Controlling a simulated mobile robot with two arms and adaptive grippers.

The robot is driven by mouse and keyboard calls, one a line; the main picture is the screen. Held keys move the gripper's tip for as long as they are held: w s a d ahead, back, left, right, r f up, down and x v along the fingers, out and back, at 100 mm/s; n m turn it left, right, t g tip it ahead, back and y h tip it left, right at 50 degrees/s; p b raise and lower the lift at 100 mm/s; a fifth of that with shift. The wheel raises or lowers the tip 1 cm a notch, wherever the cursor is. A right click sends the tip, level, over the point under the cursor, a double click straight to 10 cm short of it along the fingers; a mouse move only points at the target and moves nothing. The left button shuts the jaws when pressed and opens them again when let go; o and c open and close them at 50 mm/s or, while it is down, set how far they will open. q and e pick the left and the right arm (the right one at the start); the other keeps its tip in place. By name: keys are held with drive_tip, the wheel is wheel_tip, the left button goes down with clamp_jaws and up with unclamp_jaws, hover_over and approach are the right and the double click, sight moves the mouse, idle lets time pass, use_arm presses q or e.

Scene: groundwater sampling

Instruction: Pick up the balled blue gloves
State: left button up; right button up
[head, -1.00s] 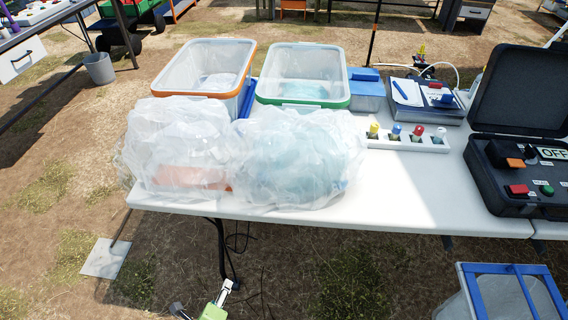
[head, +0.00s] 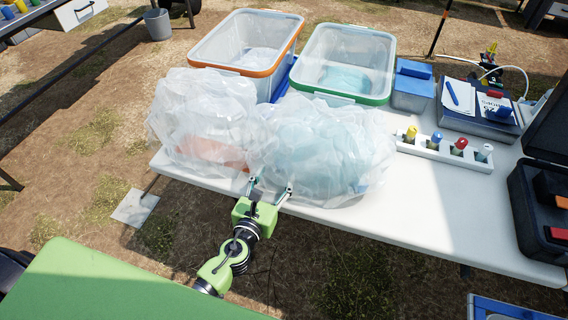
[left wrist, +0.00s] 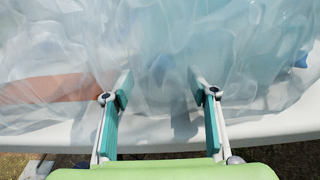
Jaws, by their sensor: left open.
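No balled blue gloves show clearly as a separate thing. A clear, crumpled bag with a pale blue tint (head: 335,145) sits at the table's front edge; what is inside is blurred by the film. In the left wrist view, the bag film (left wrist: 230,40) fills the far side, with a small blue patch (left wrist: 302,59) at the right. A second clear bag (head: 205,115), with orange low inside, touches it on the left. My left gripper (head: 270,187) is open at the table's front edge, its fingers pointing at the place where the bags meet. Its fingers (left wrist: 159,80) have nothing clearly between them.
Behind the bags stand an orange-rimmed bin (head: 230,70) and a green-rimmed bin (head: 350,98), the latter with pale blue material inside. A white rack (head: 444,150) with several capped bottles stands to the right. The table's front right (head: 450,205) is clear.

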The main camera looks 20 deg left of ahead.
sight(281, 168)
use_arm(q)
drive_tip(key=shift+w+d+f, duration=0.1)
drive_tip(key=shift+w+f, duration=0.05)
drive_tip(key=shift+w, duration=0.9)
drive_tip(key=shift+w+d+f, duration=0.1)
drive_tip(key=shift+w+f, duration=0.05)
drive_tip(key=shift+w, duration=0.9)
drive_tip(key=shift+w+d+f, duration=0.1)
drive_tip(key=shift+w+f, duration=0.05)
drive_tip(key=shift+w, duration=0.9)
drive_tip(key=c, duration=0.9)
